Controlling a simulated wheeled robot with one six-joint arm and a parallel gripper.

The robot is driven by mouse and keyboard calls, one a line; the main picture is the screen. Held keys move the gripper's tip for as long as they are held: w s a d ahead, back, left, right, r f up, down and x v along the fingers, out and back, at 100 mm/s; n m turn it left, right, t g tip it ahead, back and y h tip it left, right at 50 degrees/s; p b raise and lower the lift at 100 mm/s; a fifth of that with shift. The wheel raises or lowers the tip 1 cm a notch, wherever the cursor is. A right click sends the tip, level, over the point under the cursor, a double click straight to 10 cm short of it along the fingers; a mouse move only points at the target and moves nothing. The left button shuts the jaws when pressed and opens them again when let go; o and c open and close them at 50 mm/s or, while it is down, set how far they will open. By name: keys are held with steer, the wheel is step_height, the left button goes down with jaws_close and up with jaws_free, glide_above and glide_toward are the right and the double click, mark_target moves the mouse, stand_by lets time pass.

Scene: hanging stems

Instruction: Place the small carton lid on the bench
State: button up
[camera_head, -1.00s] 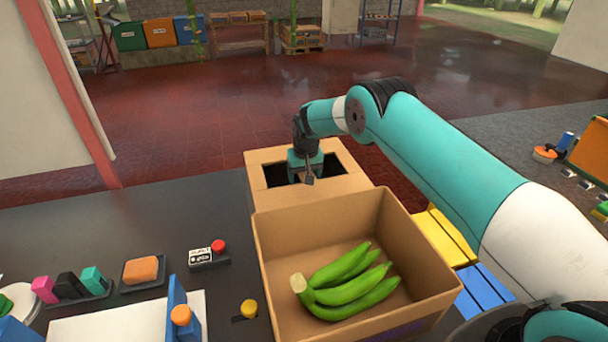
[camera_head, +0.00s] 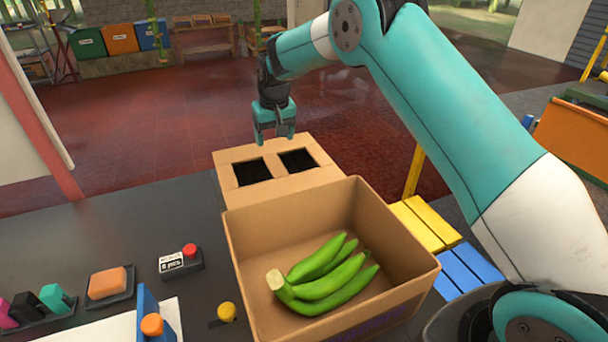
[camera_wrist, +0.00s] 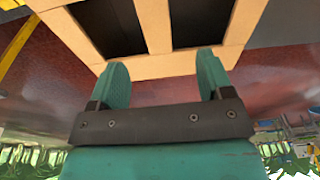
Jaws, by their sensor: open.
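The small carton lid (camera_head: 300,184) is a tan cardboard piece with two dark rectangular openings. It lies flat behind the open carton, at the bench's (camera_head: 130,215) far edge. It also shows at the top of the wrist view (camera_wrist: 157,22). My gripper (camera_head: 274,137) is open and empty, above and just behind the lid, apart from it. In the wrist view my gripper's two teal fingers (camera_wrist: 162,70) stand wide apart with nothing between them. The carton (camera_head: 240,245) holds a bunch of green bananas (camera_head: 325,272). The lid's underside is hidden.
On the bench stand a small box with a red button (camera_head: 182,262), an orange sponge-like block in a tray (camera_head: 108,283), a yellow knob (camera_head: 227,312) and a blue stand (camera_head: 148,310). Yellow and blue slats (camera_head: 425,222) lie right of the carton. Red floor is open behind.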

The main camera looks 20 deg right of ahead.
steer(key=s+a+r+n+y, duration=0.1)
steer(key=s+a+r+n, duration=0.15)
steer(key=s+r, duration=0.8)
steer(key=s+a+r+n+y, duration=0.1)
steer(key=s+n, duration=0.1)
steer(key=s, duration=1.4)
steer(key=s+a+r+n+g+y, duration=0.1)
steer(key=s+a+r+n+y, duration=0.1)
steer(key=s, duration=1.5)
steer(key=shift+g, duration=0.3)
steer(key=shift+r, duration=0.1)
